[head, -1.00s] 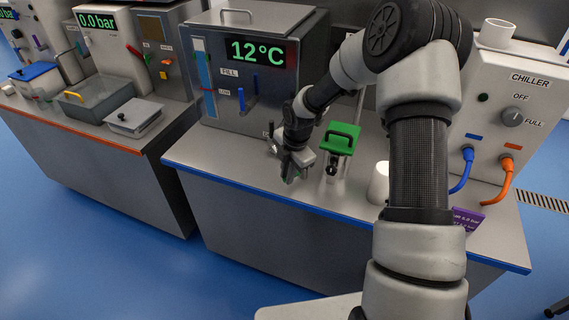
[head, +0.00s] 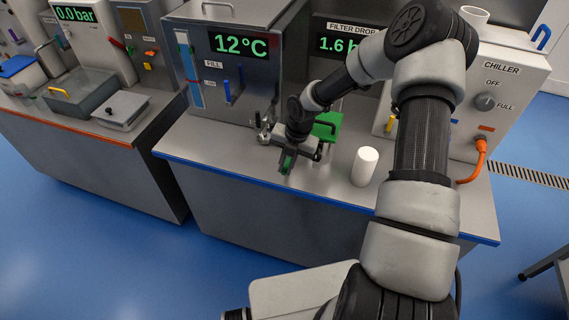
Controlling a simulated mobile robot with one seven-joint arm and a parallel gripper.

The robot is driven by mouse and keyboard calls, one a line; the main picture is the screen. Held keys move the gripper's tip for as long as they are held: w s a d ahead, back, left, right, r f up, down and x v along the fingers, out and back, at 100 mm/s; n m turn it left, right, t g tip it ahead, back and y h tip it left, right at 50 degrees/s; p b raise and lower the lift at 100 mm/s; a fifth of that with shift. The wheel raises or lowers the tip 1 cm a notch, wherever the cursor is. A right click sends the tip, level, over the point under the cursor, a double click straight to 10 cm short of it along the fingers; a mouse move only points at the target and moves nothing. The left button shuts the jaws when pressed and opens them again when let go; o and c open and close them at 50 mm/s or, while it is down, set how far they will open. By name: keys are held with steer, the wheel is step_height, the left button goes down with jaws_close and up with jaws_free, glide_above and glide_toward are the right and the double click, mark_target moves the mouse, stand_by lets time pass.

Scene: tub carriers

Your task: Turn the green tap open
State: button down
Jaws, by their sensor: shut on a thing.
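The tap's green lever (head: 288,162) shows as a small green piece between my gripper's fingers. My gripper (head: 290,166) is shut on it, low over the front part of the middle bench. A metal fitting (head: 265,134), which looks like the tap's body, sits just left of my gripper at the foot of the steel tank. My wrist and fingers hide most of the lever, so its exact angle is hard to tell. A larger green block-like handle (head: 327,123) stands right behind my gripper, partly hidden by it.
The steel tank (head: 210,80) with a 12°C display stands behind. A white cylinder (head: 364,166) stands on the bench to the right. The chiller (head: 510,75) with an orange hose (head: 470,170) is farther right. The bench's blue front edge (head: 215,172) is near my gripper.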

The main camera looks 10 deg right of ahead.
stand_by(0.3)
steer(key=c, duration=1.8)
jaws_free()
steer(key=shift+d, duration=0.1)
steer(key=shift+o, duration=0.2)
step_height(320, 180, up, 17)
steer(key=s+d+p, duration=0.1)
steer(key=d, duration=0.2)
steer(key=shift+s, duration=0.3)
steer(key=shift+a, duration=0.15)
